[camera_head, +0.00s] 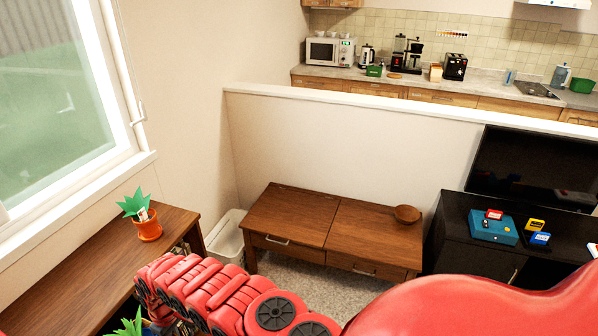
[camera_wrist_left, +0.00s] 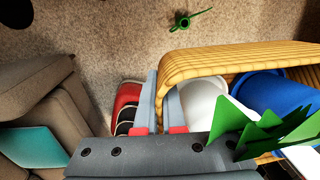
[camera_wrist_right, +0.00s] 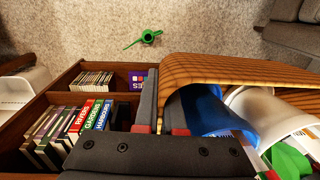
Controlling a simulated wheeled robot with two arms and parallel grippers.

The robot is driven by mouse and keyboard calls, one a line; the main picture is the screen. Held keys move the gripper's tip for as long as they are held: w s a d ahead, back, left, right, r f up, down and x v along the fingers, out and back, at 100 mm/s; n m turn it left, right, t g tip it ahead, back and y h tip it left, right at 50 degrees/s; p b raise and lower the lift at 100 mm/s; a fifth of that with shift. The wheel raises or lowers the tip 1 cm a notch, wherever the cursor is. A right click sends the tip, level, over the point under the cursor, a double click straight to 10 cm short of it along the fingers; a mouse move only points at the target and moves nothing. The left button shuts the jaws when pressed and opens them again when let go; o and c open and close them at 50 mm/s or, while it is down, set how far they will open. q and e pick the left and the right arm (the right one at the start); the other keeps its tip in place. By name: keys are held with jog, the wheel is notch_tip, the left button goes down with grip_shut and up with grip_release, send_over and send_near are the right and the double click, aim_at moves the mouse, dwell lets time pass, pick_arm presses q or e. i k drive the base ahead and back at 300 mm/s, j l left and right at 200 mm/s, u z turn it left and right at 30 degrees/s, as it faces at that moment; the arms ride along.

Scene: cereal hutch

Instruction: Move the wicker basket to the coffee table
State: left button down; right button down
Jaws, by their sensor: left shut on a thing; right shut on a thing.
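The wicker basket shows in the left wrist view (camera_wrist_left: 235,62) as a tan woven rim and in the right wrist view (camera_wrist_right: 240,70) as a browner rim. It holds white and blue rounded items and green leaf-like pieces. My left gripper (camera_wrist_left: 163,100) is shut on the basket's rim at one end. My right gripper (camera_wrist_right: 158,98) is shut on the rim at another place. The basket and both grippers are out of sight in the head view. A low wooden table with drawers (camera_head: 325,222), possibly the coffee table, stands against the half wall.
A small wooden bowl (camera_head: 407,214) sits on the low table. A white bin (camera_head: 227,238) stands left of it. A wooden shelf unit with books (camera_wrist_right: 85,125) is close by my right gripper. A green watering can (camera_wrist_right: 148,37) lies on the carpet. A sofa (camera_wrist_left: 50,105) is at left.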

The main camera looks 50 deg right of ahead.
aim_at(364, 237)
jog(key=i+l+z, duration=0.35)
jog(key=l+z, duration=0.15)
jog(key=i+l+z, duration=0.65)
jog(key=i+z, duration=0.75)
jog(key=i+j+z, duration=0.15)
jog(key=j+z, duration=0.2)
jog(key=i+j+z, duration=0.1)
jog(key=j+z, duration=0.25)
jog(key=j, duration=0.15)
jog(key=j+z, duration=0.35)
jog(key=i+j, duration=0.05)
jog(key=j, duration=0.05)
